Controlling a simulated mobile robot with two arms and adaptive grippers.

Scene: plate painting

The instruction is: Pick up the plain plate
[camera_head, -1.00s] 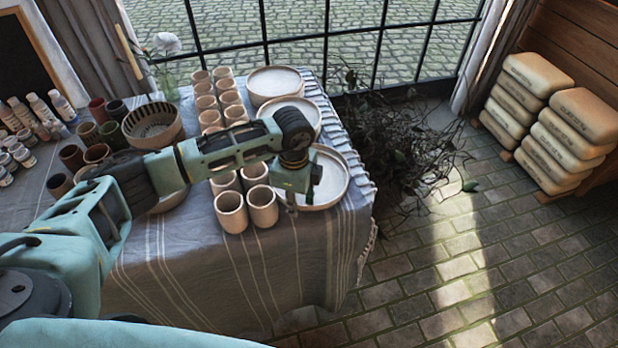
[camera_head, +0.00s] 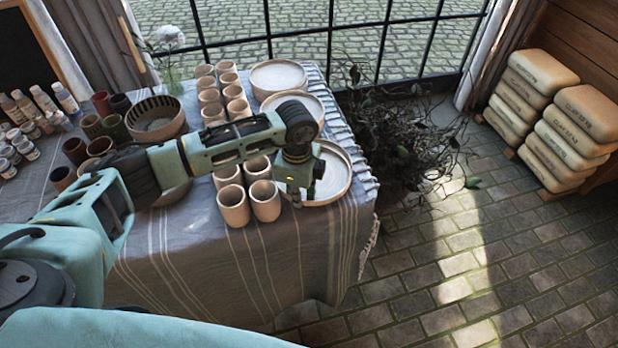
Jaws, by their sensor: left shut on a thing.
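Several plain pale plates stand in a row along the right side of the cloth-covered table. The nearest plate (camera_head: 338,172) is partly hidden behind my left gripper and wrist. A middle plate (camera_head: 308,104) and a far plate (camera_head: 277,76) stand behind it. My left gripper (camera_head: 297,198) points down at the left rim of the nearest plate and is shut on that rim. The fingertips are small and partly hidden. The plate looks level, and I cannot tell whether it touches the table. My right gripper is not in view.
Several clay cups (camera_head: 233,205) stand in two columns just left of the plate. A striped bowl (camera_head: 155,118), paint bottles (camera_head: 42,98) and dark cups fill the table's left. A dry bush (camera_head: 400,135) stands beyond the right edge.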

